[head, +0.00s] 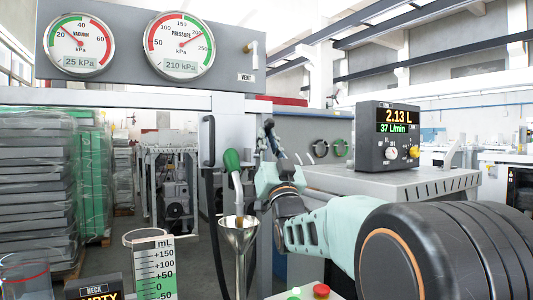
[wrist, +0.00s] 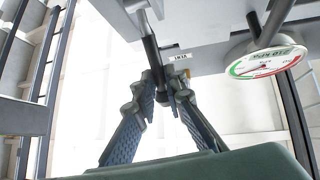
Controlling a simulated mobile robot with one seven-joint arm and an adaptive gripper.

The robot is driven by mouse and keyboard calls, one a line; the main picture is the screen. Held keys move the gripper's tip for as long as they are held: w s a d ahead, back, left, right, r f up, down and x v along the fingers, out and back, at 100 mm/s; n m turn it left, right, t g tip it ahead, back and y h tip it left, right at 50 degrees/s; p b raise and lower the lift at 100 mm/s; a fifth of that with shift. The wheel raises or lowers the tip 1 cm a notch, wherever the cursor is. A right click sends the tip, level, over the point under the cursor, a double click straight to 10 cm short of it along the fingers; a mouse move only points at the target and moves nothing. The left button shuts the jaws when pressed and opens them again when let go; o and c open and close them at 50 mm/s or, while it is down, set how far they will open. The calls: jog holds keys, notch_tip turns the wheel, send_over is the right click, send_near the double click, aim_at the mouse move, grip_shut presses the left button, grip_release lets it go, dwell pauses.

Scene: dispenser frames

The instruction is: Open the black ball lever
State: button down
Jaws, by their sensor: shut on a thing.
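A black lever grip (wrist: 152,60) on a pale metal stem hangs in the upper middle of the wrist view, near the VENT label. My gripper (wrist: 163,92) is shut on its far end, with one blue-grey finger on each side. In the head view my gripper (head: 270,137) is right of the green-handled spout, below the panel edge. I cannot separate the lever from the dark fingers there. A round ball end is not clear in either view.
The gauge panel (head: 120,38) carries vacuum and pressure dials and a VENT label (head: 247,77). A green-handled spout (head: 232,163) stands over a metal funnel (head: 238,235). A black upright handle (head: 208,140) is left of it. A flow meter box (head: 388,138) sits at right.

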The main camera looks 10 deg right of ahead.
jog(key=shift+f+t+b, duration=0.3)
jog(key=shift+t+b, duration=0.1)
jog(key=shift+b, duration=0.5)
jog(key=c, duration=2)
grip_release()
jog(key=shift+s, duration=0.1)
jog(key=shift+o, duration=0.2)
jog(key=v, duration=1.2)
